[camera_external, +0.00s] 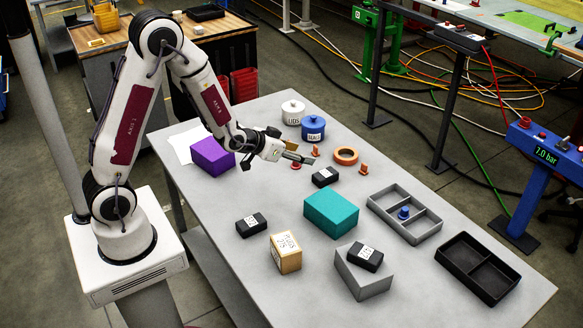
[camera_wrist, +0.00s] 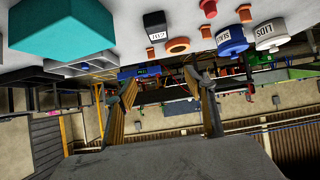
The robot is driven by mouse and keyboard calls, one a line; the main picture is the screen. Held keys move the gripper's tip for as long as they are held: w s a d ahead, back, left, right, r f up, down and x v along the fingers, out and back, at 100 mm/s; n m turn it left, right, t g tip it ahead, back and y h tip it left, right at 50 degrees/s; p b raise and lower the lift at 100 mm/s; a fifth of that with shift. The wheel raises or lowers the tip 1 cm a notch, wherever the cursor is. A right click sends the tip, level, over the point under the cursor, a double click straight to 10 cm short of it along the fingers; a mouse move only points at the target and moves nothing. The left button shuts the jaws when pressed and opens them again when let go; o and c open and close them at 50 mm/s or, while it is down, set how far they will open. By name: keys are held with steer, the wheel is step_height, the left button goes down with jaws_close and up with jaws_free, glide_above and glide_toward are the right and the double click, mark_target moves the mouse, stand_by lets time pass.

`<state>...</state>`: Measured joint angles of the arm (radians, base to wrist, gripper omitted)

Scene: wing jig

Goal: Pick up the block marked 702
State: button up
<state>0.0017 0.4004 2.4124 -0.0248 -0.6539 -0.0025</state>
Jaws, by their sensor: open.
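Three black blocks with white labels are on the table. One lies at the middle near the orange ring (camera_external: 325,177); this block also shows upside down in the wrist view (camera_wrist: 155,26). Another block (camera_external: 251,224) lies at the left front, and a third block (camera_external: 366,258) sits on the grey angled holder (camera_external: 362,283). The labels are too small to read surely, so I cannot tell which is 702. My gripper (camera_external: 303,158) is above the table, up and left of the middle block and apart from it. In the wrist view my gripper's fingers (camera_wrist: 167,92) are spread and empty.
A teal box (camera_external: 331,213) stands close to the middle block. The orange ring (camera_external: 345,156), small orange pieces, and white (camera_external: 293,112) and blue (camera_external: 313,128) lidded pots are near my gripper. A purple box (camera_external: 212,156), wooden block (camera_external: 285,252), grey tray (camera_external: 404,213) and black tray (camera_external: 478,268) also stand there.

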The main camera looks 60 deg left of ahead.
steer(key=t, duration=0.2)
glide_toward(323, 174)
steer(key=shift+w+d+r, duration=0.15)
steer(key=shift+w+r, duration=0.1)
steer(key=shift+w, duration=0.1)
steer(key=shift+f, duration=0.8)
steer(key=shift+w, duration=0.1)
steer(key=shift+x, duration=1.2)
steer(key=shift+r+x, duration=0.15)
steer(key=shift+x, duration=1.15)
steer(key=shift+r+x, duration=0.15)
steer(key=shift+x, duration=1.1)
steer(key=shift+w, duration=0.1)
